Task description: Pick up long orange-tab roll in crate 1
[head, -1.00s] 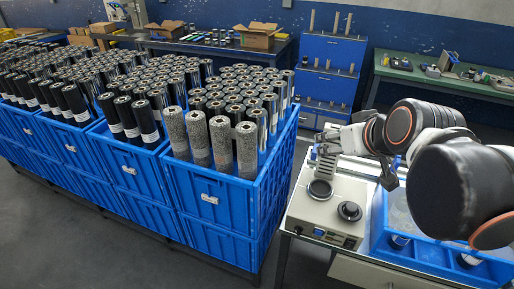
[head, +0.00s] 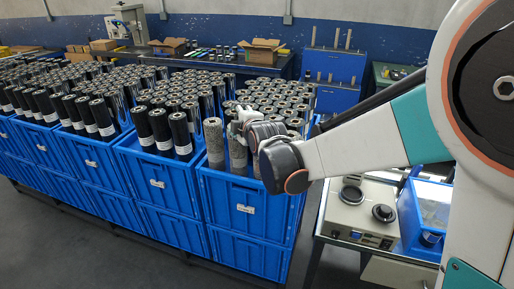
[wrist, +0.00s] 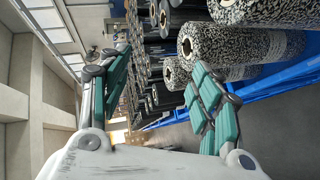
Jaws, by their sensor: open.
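No orange tab can be made out on any roll. Grey speckled rolls (head: 214,143) stand upright in the front row of the nearest blue crate (head: 246,205); my arm hides part of that row. In the wrist view, turned sideways, speckled rolls (wrist: 225,42) show large at the upper right, with hollow cores facing left. My gripper (wrist: 163,72) is open and empty, its teal-padded fingers spread wide. The right finger overlaps the picture of a speckled roll; contact cannot be told. In the head view my gripper (head: 238,120) is at the tops of the front rolls.
More blue crates with black and shiny rolls (head: 160,128) stand in a row to the left. A bench with a beige machine (head: 360,210) and a blue bin (head: 425,215) stands right of the crate. Open floor lies in front.

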